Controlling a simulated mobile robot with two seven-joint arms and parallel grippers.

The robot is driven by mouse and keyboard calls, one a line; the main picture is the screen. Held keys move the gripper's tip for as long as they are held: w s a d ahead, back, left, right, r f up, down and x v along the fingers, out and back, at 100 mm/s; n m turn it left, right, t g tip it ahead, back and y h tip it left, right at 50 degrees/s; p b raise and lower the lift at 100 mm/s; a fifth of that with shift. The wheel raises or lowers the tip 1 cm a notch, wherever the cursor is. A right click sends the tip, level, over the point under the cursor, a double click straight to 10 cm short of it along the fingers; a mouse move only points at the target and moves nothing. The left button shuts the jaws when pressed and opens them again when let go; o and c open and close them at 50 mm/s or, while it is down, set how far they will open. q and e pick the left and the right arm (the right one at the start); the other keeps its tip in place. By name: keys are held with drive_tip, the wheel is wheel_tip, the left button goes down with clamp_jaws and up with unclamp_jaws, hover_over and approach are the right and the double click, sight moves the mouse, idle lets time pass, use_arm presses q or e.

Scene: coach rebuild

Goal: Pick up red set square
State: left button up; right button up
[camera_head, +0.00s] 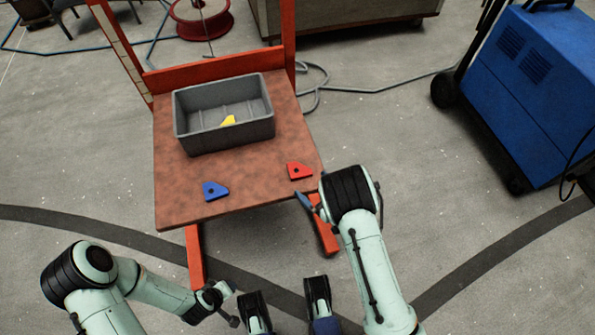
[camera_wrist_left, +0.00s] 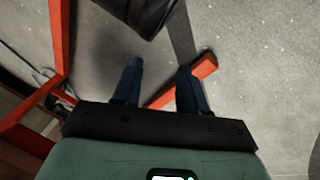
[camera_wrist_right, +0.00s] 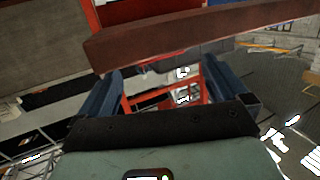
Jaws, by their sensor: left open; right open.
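The red set square (camera_head: 300,171) lies flat near the right front corner of the brown tabletop (camera_head: 250,185). My right gripper (camera_head: 305,200) is just off that corner, near the red set square and apart from it; my wrist partly hides it. My left gripper (camera_wrist_left: 160,68) is open and empty over the floor, away from the tabletop.
A blue set square (camera_head: 215,190) lies at the table's front left. A grey bin (camera_head: 223,137) stands behind it with a yellow set square (camera_head: 228,121) inside. Red uprights (camera_head: 288,35) rise at the back. A blue wheeled machine (camera_head: 535,90) stands right.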

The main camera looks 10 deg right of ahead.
sight(300, 172)
drive_tip(key=shift+w+a, duration=0.3)
drive_tip(key=shift+w, duration=0.25)
drive_tip(key=x, duration=0.2)
drive_tip(key=b+x, duration=0.1)
drive_tip(key=x, duration=0.2)
drive_tip(key=shift+r+b, duration=0.2)
drive_tip(key=shift+b, duration=0.1)
use_arm(q)
drive_tip(key=shift+g, duration=0.5)
drive_tip(key=s+f, duration=0.3)
drive_tip(key=shift+a+f, duration=0.1)
drive_tip(key=shift+a, duration=0.2)
use_arm(e)
drive_tip(key=shift+d, duration=0.1)
drive_tip(key=c, duration=1.1)
